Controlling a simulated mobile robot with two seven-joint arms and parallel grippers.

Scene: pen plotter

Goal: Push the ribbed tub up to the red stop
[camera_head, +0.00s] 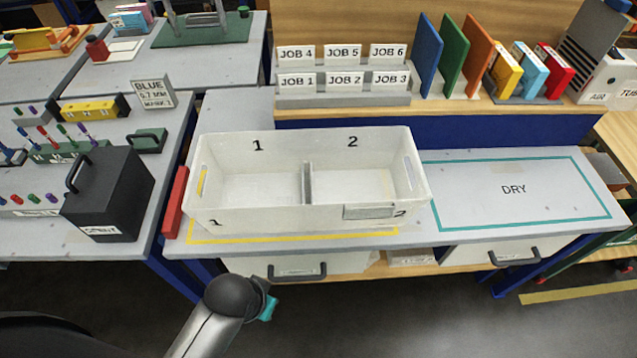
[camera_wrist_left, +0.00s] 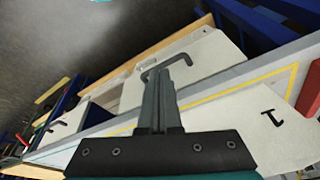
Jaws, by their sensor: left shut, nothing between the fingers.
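The tub (camera_head: 262,215) is a pale, open box with a divider and the marks 1 and 2. I cannot make out ribs on it. It stands on the grey bench, partly over a yellow outline. The red stop (camera_head: 175,202) is at its left end; I cannot tell whether they touch. In the left wrist view, the tub (camera_wrist_left: 265,140) is at lower right and the red stop (camera_wrist_left: 309,95) at the right edge. My left gripper (camera_wrist_left: 158,74) is shut and empty, in front of the bench. My right gripper is not in view.
A teal outline marked DRY (camera_head: 513,189) leaves free bench right of the tub. Job card holders (camera_head: 343,100) stand behind it. A black box (camera_head: 108,192) is on the left bench. Drawers with a dark handle (camera_head: 297,279) hang below the bench front.

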